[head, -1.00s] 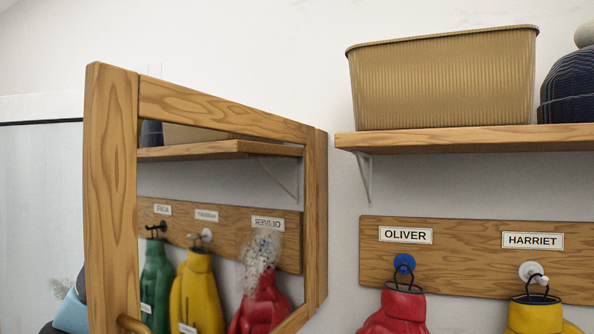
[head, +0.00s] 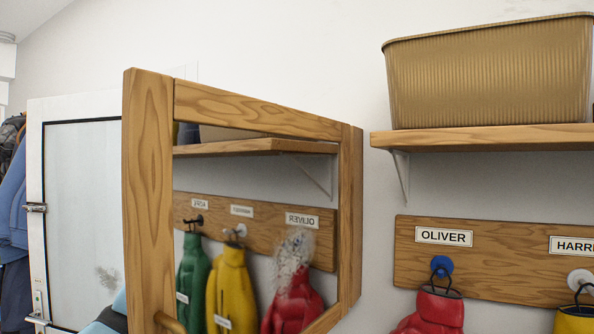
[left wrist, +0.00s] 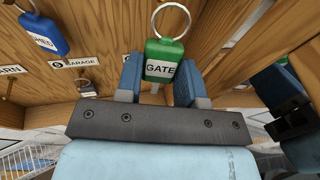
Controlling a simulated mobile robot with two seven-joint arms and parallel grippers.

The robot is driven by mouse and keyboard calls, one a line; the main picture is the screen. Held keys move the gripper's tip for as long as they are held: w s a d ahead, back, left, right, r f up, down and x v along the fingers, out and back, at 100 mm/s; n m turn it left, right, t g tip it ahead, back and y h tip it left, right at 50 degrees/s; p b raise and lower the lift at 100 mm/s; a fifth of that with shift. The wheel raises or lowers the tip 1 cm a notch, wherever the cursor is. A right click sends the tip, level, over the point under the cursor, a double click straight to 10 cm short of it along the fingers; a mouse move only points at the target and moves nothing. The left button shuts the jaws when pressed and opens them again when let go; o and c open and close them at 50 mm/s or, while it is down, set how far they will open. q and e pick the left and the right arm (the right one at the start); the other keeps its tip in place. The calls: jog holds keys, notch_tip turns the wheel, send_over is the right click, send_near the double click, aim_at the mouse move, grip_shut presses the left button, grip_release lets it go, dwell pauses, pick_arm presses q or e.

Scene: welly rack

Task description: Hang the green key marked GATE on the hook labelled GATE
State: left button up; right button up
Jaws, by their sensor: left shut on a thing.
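The green key tag (left wrist: 165,58), marked GATE and with a metal ring, is in the left wrist view. My left gripper (left wrist: 158,82) is shut on it, with a blue finger on each side of the tag. The ring stands free above the fingers. A hook labelled GATE does not show in any view. At the right edge of the left wrist view is what looks like my right gripper (left wrist: 285,100), with a blue finger and dark parts; its jaw opening is hidden. Neither gripper shows clearly in the head view.
Wooden boards surround the left gripper. A blue SHED tag (left wrist: 45,35) hangs at left, near a GARAGE label (left wrist: 75,62) and another hanging tag (left wrist: 86,88). In the head view a mirrored wooden door (head: 148,200) stands before the wall, left of the coat rack (head: 450,262).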

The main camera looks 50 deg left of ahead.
pick_arm(q)
jog(key=shift+w+a+f, duration=0.2)
jog(key=shift+w+a, duration=0.05)
jog(key=shift+w, duration=0.55)
jog(key=shift+w+a+f, duration=0.2)
jog(key=shift+w+a, duration=0.05)
jog(key=shift+w, duration=0.5)
jog(key=shift+w+a+f, duration=0.2)
jog(key=shift+w+a, duration=0.05)
jog(key=shift+w, duration=0.55)
jog(key=o, duration=1)
